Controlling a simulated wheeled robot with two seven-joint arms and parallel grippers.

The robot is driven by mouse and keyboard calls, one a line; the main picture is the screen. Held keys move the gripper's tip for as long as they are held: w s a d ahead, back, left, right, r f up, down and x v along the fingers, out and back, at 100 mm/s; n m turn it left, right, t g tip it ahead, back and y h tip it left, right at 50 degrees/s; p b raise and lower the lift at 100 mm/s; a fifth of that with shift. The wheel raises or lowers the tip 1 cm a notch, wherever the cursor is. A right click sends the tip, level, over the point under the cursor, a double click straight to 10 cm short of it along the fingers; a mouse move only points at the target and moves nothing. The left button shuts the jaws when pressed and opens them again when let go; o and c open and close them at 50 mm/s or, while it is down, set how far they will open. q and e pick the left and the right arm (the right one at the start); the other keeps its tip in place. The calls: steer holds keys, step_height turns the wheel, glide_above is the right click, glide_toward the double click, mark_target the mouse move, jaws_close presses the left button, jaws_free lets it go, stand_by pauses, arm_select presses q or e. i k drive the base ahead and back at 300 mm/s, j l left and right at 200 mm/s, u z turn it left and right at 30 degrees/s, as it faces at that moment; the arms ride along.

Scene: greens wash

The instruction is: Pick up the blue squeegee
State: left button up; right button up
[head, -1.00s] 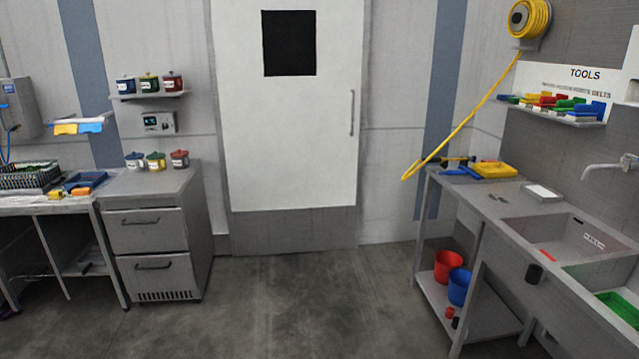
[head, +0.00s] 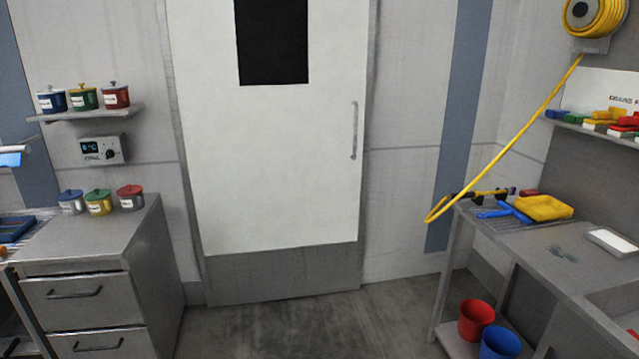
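A blue tool (head: 510,211) that looks like the squeegee lies on the far end of the steel sink counter (head: 570,252) at the right. It rests beside a yellow tray-like item (head: 543,207), close to or touching it. Its exact shape is small and hard to make out. Neither of my grippers shows in the head view.
A yellow hose (head: 510,148) hangs from a wall reel and loops by the counter's far corner. A red bucket (head: 476,320) and a blue bucket (head: 499,343) stand on the lower shelf. A drawer cabinet (head: 90,250) is at left. Floor before the door is open.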

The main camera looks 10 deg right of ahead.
mark_target(509, 210)
steer(key=i+z, duration=0.45)
steer(key=i+j+z, duration=0.25)
steer(key=i+z, duration=0.2)
steer(key=i+j+z, duration=0.45)
steer(key=i+l, duration=0.05)
steer(key=i, duration=0.1)
